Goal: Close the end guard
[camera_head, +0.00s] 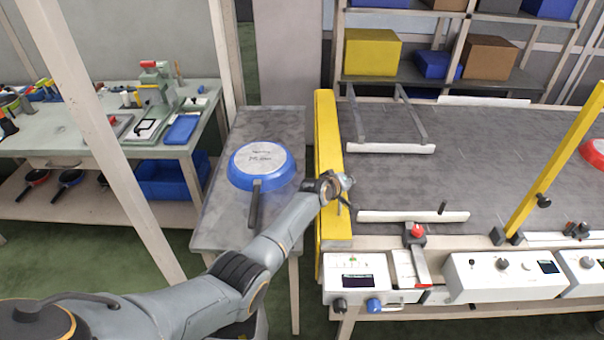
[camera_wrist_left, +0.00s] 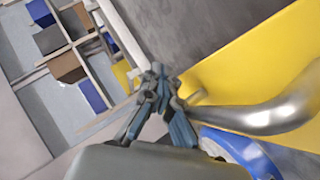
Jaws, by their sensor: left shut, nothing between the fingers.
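The end guard is a yellow panel (camera_head: 327,115) along the left end of the conveyor. In the left wrist view the yellow panel (camera_wrist_left: 255,60) fills the upper right, with a curved silver handle (camera_wrist_left: 275,114) in front of it. My left gripper (camera_head: 347,184) is over the panel's near half, at the conveyor's left edge. In the wrist view its fingers (camera_wrist_left: 158,75) are together and empty, to the left of the handle. I cannot tell whether they touch the panel. The arm hides part of the panel. My right gripper is not in view.
A blue pan (camera_head: 262,166) lies upside down on a narrow grey table (camera_head: 225,225) left of the guard. The dark conveyor belt (camera_head: 450,165) carries white rails and, far right, a red pan (camera_head: 594,152). Control boxes (camera_head: 505,275) line the front. Shelves with boxes stand behind.

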